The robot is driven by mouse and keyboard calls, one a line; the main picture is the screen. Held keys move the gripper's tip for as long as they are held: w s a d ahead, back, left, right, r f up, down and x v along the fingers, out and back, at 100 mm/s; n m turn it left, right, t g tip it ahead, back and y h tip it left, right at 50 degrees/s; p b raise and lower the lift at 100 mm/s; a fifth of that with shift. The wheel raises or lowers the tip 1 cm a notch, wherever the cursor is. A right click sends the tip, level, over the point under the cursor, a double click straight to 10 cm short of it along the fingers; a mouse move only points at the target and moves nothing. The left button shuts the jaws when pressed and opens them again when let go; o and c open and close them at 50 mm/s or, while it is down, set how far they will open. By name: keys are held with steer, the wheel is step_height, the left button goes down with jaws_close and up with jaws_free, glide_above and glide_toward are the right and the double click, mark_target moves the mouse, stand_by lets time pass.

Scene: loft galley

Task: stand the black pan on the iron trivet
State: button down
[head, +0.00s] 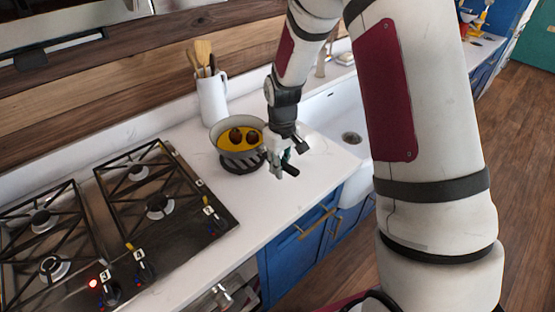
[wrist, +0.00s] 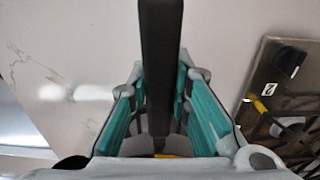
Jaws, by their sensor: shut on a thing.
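The pan (head: 224,125) has a pale rim, a yellow inside and two dark round things in it; it looks level. My gripper (head: 279,163) is shut on its black handle (head: 291,170), to the right of the pan. In the wrist view the handle (wrist: 161,40) runs between the teal finger pads of my gripper (wrist: 159,95). The dark iron trivet (head: 242,165) shows under the pan's front side, on the white counter. The pan hides much of the trivet. I cannot tell whether the pan touches it or hangs just above it.
A gas hob (head: 140,205) is to the left; one knob shows a red light. A white jug (head: 213,100) with wooden utensils stands behind the pan. A white sink (head: 350,115) lies to the right. The counter (head: 245,205) in front of the trivet is clear.

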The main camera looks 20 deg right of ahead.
steer(key=shift+w+f+b, duration=0.1)
steer(key=shift+f+b, duration=0.55)
steer(key=shift+f, duration=2.15)
steer(key=c, duration=1.4)
jaws_free()
